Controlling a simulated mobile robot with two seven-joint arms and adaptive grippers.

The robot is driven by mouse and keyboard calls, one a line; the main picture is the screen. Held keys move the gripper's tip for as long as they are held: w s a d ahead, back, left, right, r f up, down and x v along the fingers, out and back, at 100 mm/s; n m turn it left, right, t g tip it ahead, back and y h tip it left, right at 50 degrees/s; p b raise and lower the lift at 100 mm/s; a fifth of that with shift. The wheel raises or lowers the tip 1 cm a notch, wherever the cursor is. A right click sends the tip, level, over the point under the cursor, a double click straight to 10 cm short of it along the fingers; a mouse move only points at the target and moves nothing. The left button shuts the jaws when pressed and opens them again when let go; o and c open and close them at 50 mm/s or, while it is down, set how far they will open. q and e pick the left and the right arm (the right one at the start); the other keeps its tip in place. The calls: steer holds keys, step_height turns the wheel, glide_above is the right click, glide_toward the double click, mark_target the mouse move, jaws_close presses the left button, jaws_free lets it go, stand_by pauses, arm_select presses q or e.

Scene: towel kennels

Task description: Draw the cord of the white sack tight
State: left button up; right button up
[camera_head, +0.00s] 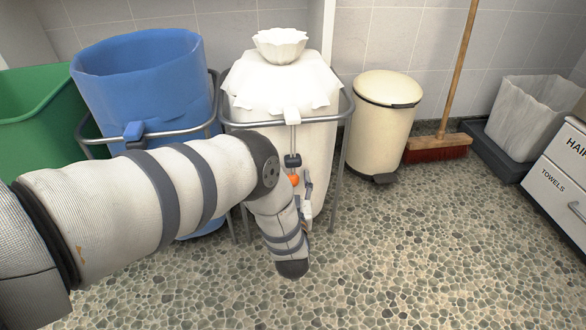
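The white sack (270,82) hangs in a grey metal stand. Its top is bunched into a ruffled tuft (280,45), and folds of cloth drape over the rim. A cord (293,136) runs down its front from a white clip (291,116) through a dark toggle (292,160) to an orange ball (293,180). My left arm crosses in front of the sack from the left. My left gripper (307,182) is small in view, just right of the orange ball. I cannot tell whether its fingers touch the ball or how they are set. My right gripper is out of view.
A blue sack (140,75) in a similar stand and a green bin (35,110) are at left. A cream pedal bin (380,125) stands close right. Beyond are a broom (437,148), a lined basket (530,110) and labelled drawers (560,160). The pebbled floor in front is clear.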

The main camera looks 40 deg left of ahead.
arm_select(q)
steer(key=v, duration=1.2)
